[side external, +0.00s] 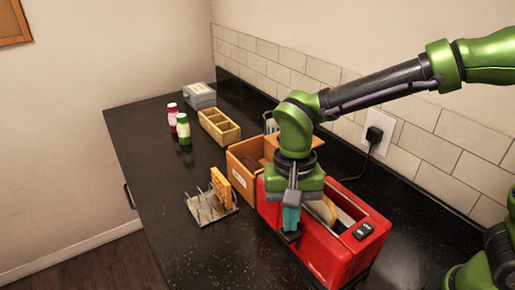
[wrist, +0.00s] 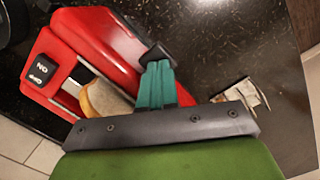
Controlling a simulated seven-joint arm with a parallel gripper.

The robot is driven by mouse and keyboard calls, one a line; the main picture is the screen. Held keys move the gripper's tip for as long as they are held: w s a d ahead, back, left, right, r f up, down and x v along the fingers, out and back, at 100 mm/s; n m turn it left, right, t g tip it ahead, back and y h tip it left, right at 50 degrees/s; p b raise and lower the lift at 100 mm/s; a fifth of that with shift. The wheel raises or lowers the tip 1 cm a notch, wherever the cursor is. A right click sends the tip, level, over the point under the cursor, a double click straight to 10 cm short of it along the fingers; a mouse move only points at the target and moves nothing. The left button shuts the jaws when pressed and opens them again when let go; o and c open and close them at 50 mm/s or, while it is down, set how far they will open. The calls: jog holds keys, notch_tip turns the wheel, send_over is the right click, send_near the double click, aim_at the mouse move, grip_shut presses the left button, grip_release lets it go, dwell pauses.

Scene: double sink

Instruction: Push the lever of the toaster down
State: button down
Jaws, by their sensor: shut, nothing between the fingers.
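The red toaster (side external: 325,262) stands on the dark counter and also fills the upper left of the wrist view (wrist: 95,28). A bread slice (wrist: 104,99) sits in its slot. The dark lever (side external: 289,236) sticks out from the toaster's long side; in the wrist view the lever (wrist: 157,52) shows just beyond my fingertips. My gripper (side external: 291,226) points down, its teal fingers (wrist: 158,68) shut together and empty. The fingertips are at the lever, above it and touching or nearly so; I cannot tell which. They partly hide the lever.
A wire rack (side external: 212,208) with an orange-brown slice stands left of the toaster. A wooden box (side external: 243,180) is close behind it. Farther back are a divided wooden tray (side external: 219,128), two bottles (side external: 183,130) and a grey box (side external: 199,96). Counter room is free at the front left.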

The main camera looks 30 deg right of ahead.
notch_tip(320, 180, down, 5)
jog(key=w+d, duration=0.1)
jog(key=w+d+r, duration=0.1)
jog(key=w, duration=0.1)
dwell(0.6)
jog(key=shift+r, duration=0.15)
notch_tip(320, 180, up, 8)
jog(key=a, duration=0.1)
jog(key=shift+s, duration=0.25)
jog(key=shift+a, duration=0.15)
